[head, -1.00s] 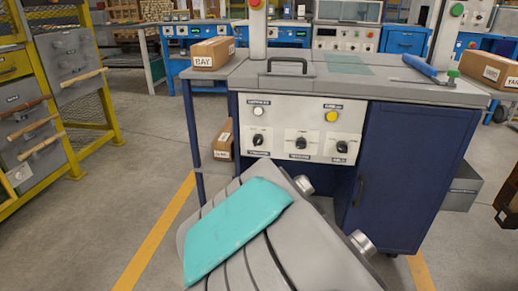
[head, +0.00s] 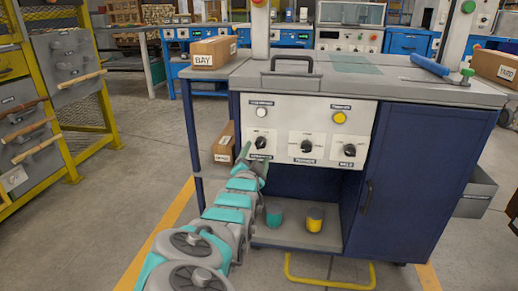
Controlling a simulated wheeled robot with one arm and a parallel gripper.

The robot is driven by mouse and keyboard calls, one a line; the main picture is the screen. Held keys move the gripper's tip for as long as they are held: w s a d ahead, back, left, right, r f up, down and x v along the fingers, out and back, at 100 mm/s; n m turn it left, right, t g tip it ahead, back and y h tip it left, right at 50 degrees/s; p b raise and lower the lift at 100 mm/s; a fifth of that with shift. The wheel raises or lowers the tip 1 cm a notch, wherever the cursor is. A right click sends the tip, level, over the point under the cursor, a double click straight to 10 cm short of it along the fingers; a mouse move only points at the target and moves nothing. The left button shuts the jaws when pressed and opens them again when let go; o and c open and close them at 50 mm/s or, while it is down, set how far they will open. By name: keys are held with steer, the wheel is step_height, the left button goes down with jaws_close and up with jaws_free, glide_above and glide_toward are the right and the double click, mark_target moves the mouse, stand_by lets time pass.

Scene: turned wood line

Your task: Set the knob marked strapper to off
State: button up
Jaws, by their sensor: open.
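A pale control panel (head: 285,112) on the front of the workbench carries three black knobs in a row. The left knob (head: 260,142) has a dark label under it that may read strapper, but the letters are too small to be sure. The middle knob (head: 307,147) and right knob (head: 349,150) also have small labels. I cannot read the left knob's setting. My gripper (head: 252,160) is open and empty, just below and left of the left knob, its fingers pointing toward the panel. I cannot tell whether it touches the panel.
Above the knobs are a white button (head: 262,113) and a yellow button (head: 340,118). A teal cup (head: 274,216) and a yellow cup (head: 314,219) stand on the lower shelf. A yellow floor bar (head: 330,283) is in front. A carton (head: 224,145) stands left of the panel.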

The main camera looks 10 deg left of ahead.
mark_target(260, 147)
steer(key=shift+w, duration=2.2)
steer(key=shift+c, duration=0.2)
jaws_close()
